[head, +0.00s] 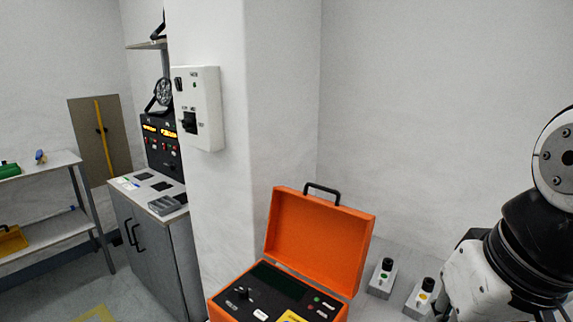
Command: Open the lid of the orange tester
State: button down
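The orange tester (224,302) stands in the lower middle of the head view, cut off by the bottom edge. Its orange lid (318,236) is raised and leans back, with a black handle (322,188) on its top edge. The dark panel (275,287) with a screen, knob and small buttons is exposed. My arm shows at the right edge, apart from the tester. My gripper's fingers are not visible in this view.
Two small grey boxes with black knobs, one with a green mark (382,278) and one with a yellow mark (421,298), stand between the tester and my arm. A white wall box (197,108) hangs on the pillar. A grey cabinet (155,245) and a shelf (45,228) stand left.

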aim_at(330, 190)
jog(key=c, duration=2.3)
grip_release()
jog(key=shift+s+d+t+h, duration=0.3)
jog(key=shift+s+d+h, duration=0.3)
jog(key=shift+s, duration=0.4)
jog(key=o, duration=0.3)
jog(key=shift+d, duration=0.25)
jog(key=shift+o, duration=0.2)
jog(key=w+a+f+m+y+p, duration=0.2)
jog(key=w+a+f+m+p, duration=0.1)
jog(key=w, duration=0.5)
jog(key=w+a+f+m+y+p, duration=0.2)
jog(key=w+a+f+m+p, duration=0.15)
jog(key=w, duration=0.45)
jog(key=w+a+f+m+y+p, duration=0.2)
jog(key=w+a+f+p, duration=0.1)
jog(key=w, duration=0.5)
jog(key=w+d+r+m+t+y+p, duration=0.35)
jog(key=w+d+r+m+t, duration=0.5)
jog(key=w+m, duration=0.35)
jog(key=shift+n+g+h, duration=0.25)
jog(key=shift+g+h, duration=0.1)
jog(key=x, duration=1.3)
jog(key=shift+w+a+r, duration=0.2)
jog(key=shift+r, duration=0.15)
